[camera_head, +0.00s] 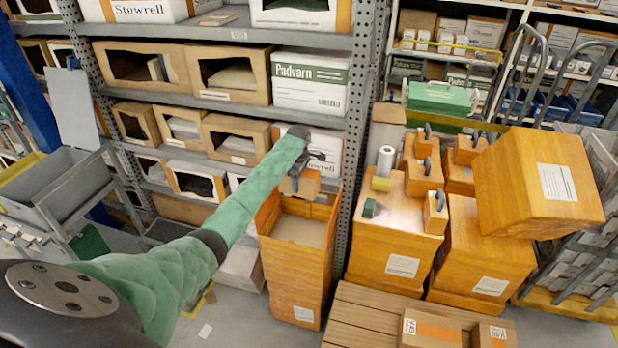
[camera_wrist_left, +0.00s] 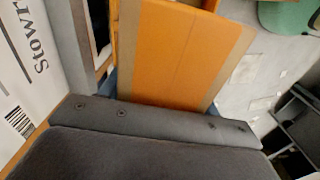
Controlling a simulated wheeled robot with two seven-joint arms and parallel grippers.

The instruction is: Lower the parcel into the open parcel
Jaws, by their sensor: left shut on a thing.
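My left gripper (camera_head: 297,178) is shut on a small brown parcel (camera_head: 308,186), above the far part of the tall open parcel (camera_head: 297,277). The open parcel is an orange-brown carton standing on the floor, with its top open and a pale surface inside. The held parcel is at about its rim; the gripper and arm partly hide it, and I cannot tell whether it touches the walls. In the left wrist view the held parcel (camera_wrist_left: 170,50) shows as an orange face with tan edges beyond the dark gripper body. My right gripper is not in view.
A grey rack upright (camera_head: 357,110) and a white Stowrell box (camera_head: 318,160) stand close behind the gripper. Stacked orange cartons (camera_head: 395,225) stand to the right, one large carton (camera_head: 535,185) tilted on top. A slatted wooden pallet (camera_head: 365,318) lies in front.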

